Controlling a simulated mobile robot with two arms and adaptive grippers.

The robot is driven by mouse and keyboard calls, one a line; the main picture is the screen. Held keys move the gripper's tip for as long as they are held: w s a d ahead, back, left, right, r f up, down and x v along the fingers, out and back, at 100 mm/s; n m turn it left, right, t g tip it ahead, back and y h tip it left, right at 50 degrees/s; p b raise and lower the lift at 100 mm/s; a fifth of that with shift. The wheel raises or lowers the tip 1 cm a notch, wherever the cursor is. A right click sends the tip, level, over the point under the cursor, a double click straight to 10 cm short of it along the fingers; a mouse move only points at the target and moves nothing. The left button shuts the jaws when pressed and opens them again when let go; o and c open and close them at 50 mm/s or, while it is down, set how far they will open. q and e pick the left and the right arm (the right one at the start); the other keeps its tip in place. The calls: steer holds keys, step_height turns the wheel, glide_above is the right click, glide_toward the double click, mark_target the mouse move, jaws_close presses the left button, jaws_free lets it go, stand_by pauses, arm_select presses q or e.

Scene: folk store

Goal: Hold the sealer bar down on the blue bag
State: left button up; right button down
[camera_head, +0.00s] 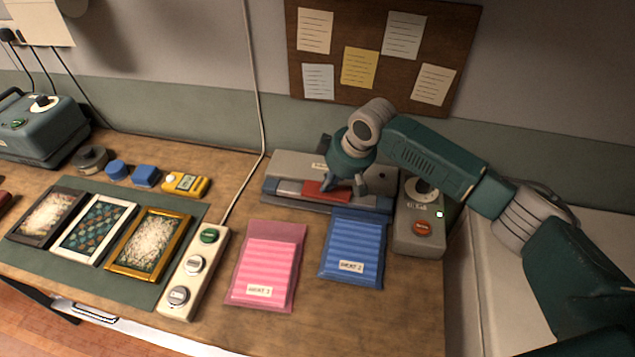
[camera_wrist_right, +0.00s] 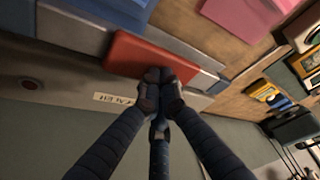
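The sealer (camera_head: 290,165) is a long grey machine at the back right of the table, with a red grip (camera_head: 313,190) on the front of its bar. The blue bag (camera_head: 352,250), labelled and full, lies in front of it, its top edge at the sealer's front; whether that edge is under the bar is hidden. My right gripper (camera_head: 344,188) points down at the red grip. In the right wrist view, its fingertips (camera_wrist_right: 160,82) are together against the red grip (camera_wrist_right: 150,58), with nothing visible between them. My left gripper is out of view.
A control box (camera_head: 418,220) with a dial and red button stands right of the sealer. A pink bag (camera_head: 268,265) and a button strip (camera_head: 194,270) lie left of the blue bag. Framed pictures lie on a green mat (camera_head: 140,288). A pinboard (camera_head: 385,15) hangs behind.

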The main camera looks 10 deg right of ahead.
steer(key=shift+w+r+p, duration=0.1)
steer(key=shift+r+p, duration=2.95)
steer(key=shift+r, duration=0.3)
steer(key=shift+f, duration=0.1)
